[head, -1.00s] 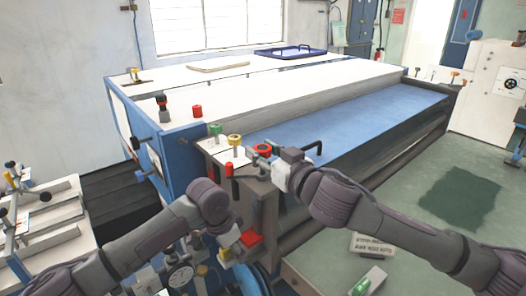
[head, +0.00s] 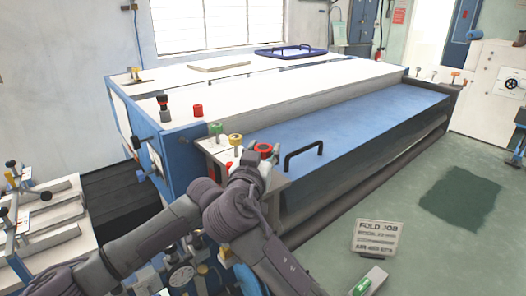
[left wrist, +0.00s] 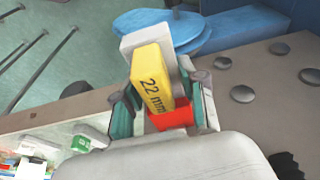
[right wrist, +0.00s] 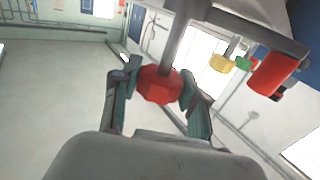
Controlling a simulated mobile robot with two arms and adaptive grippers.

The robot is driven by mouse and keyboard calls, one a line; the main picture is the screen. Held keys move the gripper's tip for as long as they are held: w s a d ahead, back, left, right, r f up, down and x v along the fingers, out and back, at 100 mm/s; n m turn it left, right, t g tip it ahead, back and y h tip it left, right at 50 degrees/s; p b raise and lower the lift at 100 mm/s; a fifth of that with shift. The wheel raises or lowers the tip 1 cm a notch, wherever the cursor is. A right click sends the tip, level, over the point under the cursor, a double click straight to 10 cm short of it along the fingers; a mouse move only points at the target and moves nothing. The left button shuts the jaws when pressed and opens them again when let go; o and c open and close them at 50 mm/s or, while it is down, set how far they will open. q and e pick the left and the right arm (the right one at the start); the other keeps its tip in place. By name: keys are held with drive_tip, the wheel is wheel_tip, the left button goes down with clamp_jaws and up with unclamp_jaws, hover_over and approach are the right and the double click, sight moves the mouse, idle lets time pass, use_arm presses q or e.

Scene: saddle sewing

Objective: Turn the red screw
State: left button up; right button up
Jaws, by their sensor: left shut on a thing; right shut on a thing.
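The red screw (right wrist: 158,86) is a faceted red knob on a grey shaft. My right gripper (right wrist: 160,92) is shut on it, one finger on each side. In the head view the screw (head: 264,148) shows at the near left corner of the blue-and-white machine, with my right gripper (head: 255,157) at it. My left gripper (left wrist: 160,108) is shut on a yellow block (left wrist: 152,82) marked "22 mm", with a red part (left wrist: 172,116) below it. In the head view my arms hide the left gripper.
Yellow (head: 235,140) and green (head: 216,129) knobs stand beside the red screw. A black handle (head: 303,156) is just right of it. A rack (head: 45,220) stands at far left.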

drive_tip(key=shift+a+m+g+h, duration=0.1)
drive_tip(key=shift+m+g+h, duration=0.2)
drive_tip(key=shift+m+h, duration=0.4)
drive_tip(key=shift+h, duration=0.4)
drive_tip(key=o, duration=1.2)
drive_tip(key=shift+c, duration=0.2)
drive_tip(key=shift+y, duration=0.3)
